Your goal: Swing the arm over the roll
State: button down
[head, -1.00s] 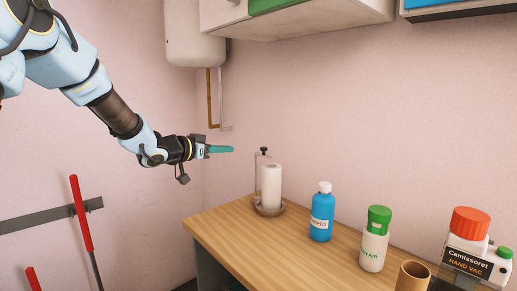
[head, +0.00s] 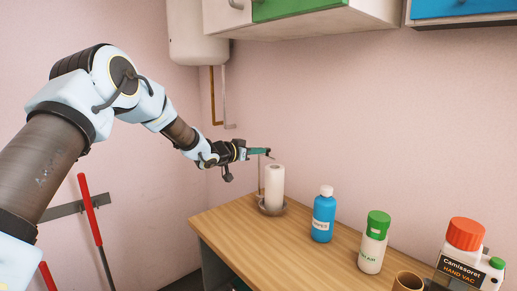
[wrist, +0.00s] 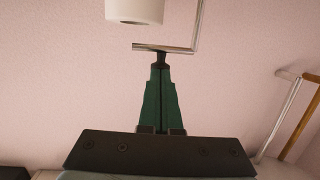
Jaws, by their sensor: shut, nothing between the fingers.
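The white paper roll (head: 274,187) stands upright on its round metal holder (head: 270,210) at the back left of the wooden table. My gripper (head: 265,151), with green fingers, is level with the top of the holder, just above and left of the roll. In the wrist view my gripper (wrist: 160,72) has its fingers pressed together and empty. The roll (wrist: 135,10) shows only in part at the top of that view, beside the metal rod (wrist: 165,48).
A blue bottle (head: 323,218), a green-capped canister (head: 373,245), a brown cup (head: 408,281) and a red-capped container (head: 465,250) stand to the right on the table (head: 300,252). Cabinets (head: 300,18) hang above. A water heater (head: 198,35) hangs at the back.

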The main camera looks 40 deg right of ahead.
jog(key=shift+f, duration=0.1)
jog(key=b, duration=0.2)
jog(key=d+n+t+b, duration=0.1)
jog(key=shift+s+b, duration=0.25)
jog(key=shift+b, duration=0.15)
jog(key=shift+s+r, duration=0.1)
jog(key=shift+r, duration=0.15)
